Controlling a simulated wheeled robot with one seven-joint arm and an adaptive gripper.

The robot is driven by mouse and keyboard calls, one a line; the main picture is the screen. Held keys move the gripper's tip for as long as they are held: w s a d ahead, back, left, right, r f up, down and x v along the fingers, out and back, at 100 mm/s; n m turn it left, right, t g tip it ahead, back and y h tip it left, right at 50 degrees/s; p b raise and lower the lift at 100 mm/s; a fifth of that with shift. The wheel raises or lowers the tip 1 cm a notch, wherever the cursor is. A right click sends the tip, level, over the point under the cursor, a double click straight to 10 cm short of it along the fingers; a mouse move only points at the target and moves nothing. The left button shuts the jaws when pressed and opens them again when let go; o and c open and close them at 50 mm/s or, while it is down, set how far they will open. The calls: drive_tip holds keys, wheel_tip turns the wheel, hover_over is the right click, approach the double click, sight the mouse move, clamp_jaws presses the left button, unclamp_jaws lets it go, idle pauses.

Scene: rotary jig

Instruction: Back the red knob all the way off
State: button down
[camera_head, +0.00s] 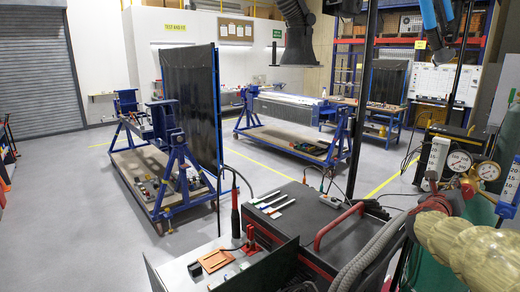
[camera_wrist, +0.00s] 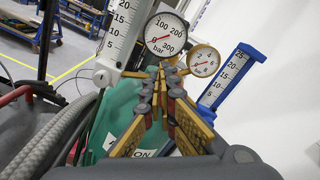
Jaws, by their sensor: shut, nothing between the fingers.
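The brass regulator carries a large dial (camera_wrist: 165,33) and a smaller dial (camera_wrist: 203,61) in the wrist view. Both dials also show at the right of the head view, the large one (camera_head: 459,161) left of the small one (camera_head: 488,172). My gripper (camera_wrist: 166,68) is shut and empty, its fingertips together just below the large dial. I cannot clearly make out the red knob in the wrist view; the fingers cover the area under the dials. In the head view a small dark red patch (camera_head: 468,189) shows below the dials, too small to identify surely.
A white flow tube (camera_wrist: 118,38) stands close left of the fingers, and a blue-framed one (camera_wrist: 228,78) to the right. A green cylinder (camera_wrist: 96,128) is behind them. Grey hoses (camera_wrist: 52,135) run at the left. A dark cart top (camera_head: 340,238) lies left of the regulator.

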drive_tip(key=shift+w+f, duration=0.15)
drive_tip(key=shift+f, duration=0.1)
drive_tip(key=b+v, duration=0.1)
drive_tip(key=v, duration=0.2)
drive_tip(key=b+v, duration=0.1)
drive_tip(key=v, duration=0.1)
drive_tip(key=shift+a+r+b, duration=0.3)
drive_tip(key=shift+a, duration=0.1)
